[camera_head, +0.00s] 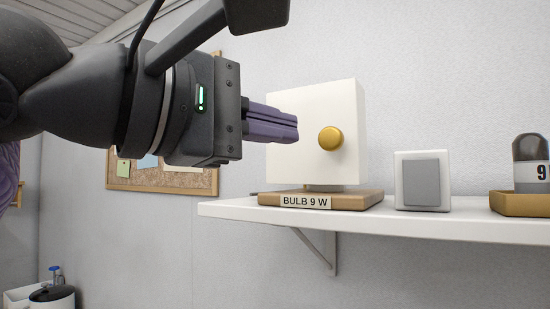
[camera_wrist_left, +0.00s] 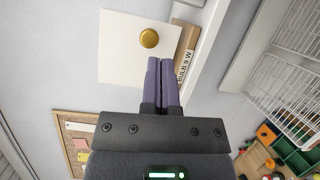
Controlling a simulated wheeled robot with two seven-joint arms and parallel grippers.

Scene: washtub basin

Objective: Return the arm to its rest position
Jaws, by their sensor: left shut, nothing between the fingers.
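My left gripper (camera_head: 297,129) comes in from the left in the head view, with its purple fingers shut and empty. The fingers point right, toward a white box (camera_head: 300,165) with a round gold knob (camera_head: 331,138) on its front. The fingertips overlap the left part of the box in the picture and stop short of the knob; I cannot tell if they touch the box. In the left wrist view the shut fingers (camera_wrist_left: 160,62) also point at the white box (camera_wrist_left: 122,60), with the gold knob (camera_wrist_left: 149,38) just beyond the tips. My right gripper is not in view.
The box stands on a wooden base (camera_head: 365,199) labelled "BULB 9 W" on a white wall shelf (camera_head: 440,222). A white-and-grey switch (camera_head: 422,181) and a dark capped object (camera_head: 530,160) in a wooden tray (camera_head: 518,204) stand to the right. A corkboard (camera_head: 150,180) hangs behind the gripper.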

